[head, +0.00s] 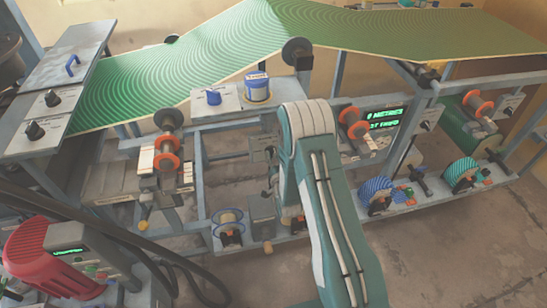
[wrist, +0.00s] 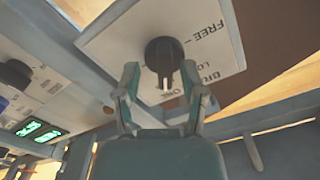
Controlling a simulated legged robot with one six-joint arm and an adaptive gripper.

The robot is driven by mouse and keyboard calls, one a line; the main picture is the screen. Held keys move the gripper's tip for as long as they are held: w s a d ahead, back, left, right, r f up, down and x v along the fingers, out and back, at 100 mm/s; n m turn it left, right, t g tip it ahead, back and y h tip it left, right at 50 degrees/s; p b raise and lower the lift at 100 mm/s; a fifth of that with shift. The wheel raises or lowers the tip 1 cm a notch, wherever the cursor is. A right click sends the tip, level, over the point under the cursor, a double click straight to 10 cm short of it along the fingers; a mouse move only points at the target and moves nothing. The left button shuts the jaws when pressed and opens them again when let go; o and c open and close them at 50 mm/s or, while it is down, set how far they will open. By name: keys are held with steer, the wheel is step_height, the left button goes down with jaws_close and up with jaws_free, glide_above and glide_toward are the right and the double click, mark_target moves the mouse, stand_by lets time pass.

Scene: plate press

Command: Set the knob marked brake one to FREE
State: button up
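In the wrist view a round black knob (wrist: 163,55) sits on a white plate (wrist: 110,40) lettered FREE, with "BR…" and "ONE" partly visible below. FREE is printed to the knob's upper right. Other lettering beginning "LO" is at its lower right. The knob's white mark is at the bottom of the picture side, away from FREE. My gripper (wrist: 160,72) is open, with one finger on each side of the knob's lower part. I cannot tell whether either finger touches it. In the head view my arm hides the gripper, and I cannot pick out this knob there.
Another black knob (wrist: 15,73) and a green lit display (wrist: 38,131) are at the left of the wrist view. A metal rail (wrist: 265,115) crosses at lower right. In the head view, a green patterned web (head: 200,65) runs above the machine frames.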

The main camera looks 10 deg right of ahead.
steer(key=c, duration=0.5)
steer(key=shift+a, duration=0.15)
jaws_close()
steer(key=shift+a, duration=0.2)
